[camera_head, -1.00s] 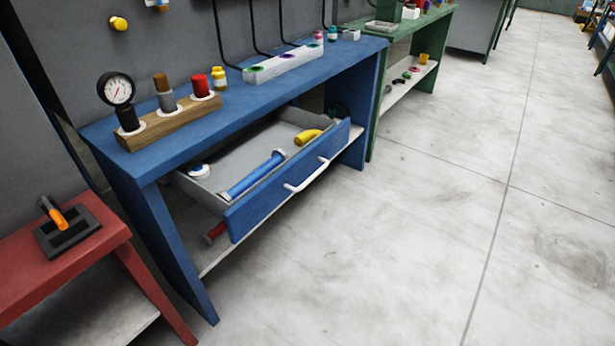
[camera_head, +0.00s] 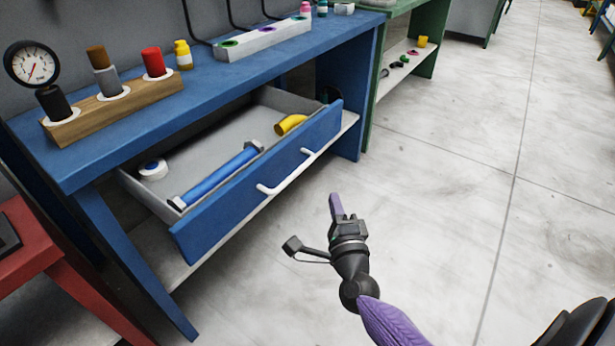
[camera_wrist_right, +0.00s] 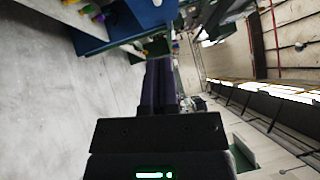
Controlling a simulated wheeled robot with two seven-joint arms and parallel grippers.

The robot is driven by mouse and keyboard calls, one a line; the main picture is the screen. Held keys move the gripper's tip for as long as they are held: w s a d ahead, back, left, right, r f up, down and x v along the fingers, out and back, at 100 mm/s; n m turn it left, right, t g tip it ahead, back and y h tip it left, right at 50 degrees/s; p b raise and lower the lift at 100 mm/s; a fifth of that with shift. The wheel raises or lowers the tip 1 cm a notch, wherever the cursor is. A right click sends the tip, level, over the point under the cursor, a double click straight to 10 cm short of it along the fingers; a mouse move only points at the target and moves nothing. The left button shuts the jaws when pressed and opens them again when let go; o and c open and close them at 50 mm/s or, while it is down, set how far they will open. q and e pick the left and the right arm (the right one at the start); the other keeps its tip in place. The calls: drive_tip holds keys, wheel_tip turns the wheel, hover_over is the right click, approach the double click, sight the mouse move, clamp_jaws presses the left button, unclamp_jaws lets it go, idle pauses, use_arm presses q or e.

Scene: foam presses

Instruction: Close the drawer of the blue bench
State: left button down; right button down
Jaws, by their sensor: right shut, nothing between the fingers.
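The blue bench (camera_head: 235,78) stands at the left of the head view. Its drawer (camera_head: 262,180) is pulled out, with a blue front panel and a white bar handle (camera_head: 286,174). In the drawer lie a blue pipe (camera_head: 217,173), a yellow elbow piece (camera_head: 290,124) and a white roll (camera_head: 153,169). My right gripper (camera_head: 335,203) is shut and empty, in front of and to the right of the drawer front, apart from it. Its purple fingers (camera_wrist_right: 158,85) show side by side in the right wrist view. My left gripper is not in view.
On the benchtop stand a gauge (camera_head: 32,65), a wooden block with cylinders (camera_head: 115,108), a yellow bottle (camera_head: 183,54) and a white rack (camera_head: 262,38). A red table (camera_head: 40,250) stands at left, a green bench (camera_head: 395,50) behind.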

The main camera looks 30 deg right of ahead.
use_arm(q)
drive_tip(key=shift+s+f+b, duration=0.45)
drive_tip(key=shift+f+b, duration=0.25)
use_arm(e)
drive_tip(key=w+r, duration=0.1)
drive_tip(key=w, duration=0.6)
drive_tip(key=shift+w+r, duration=0.15)
drive_tip(key=shift+w, duration=0.25)
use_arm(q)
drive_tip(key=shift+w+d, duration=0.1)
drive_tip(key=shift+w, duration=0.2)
use_arm(e)
drive_tip(key=shift+d, duration=0.1)
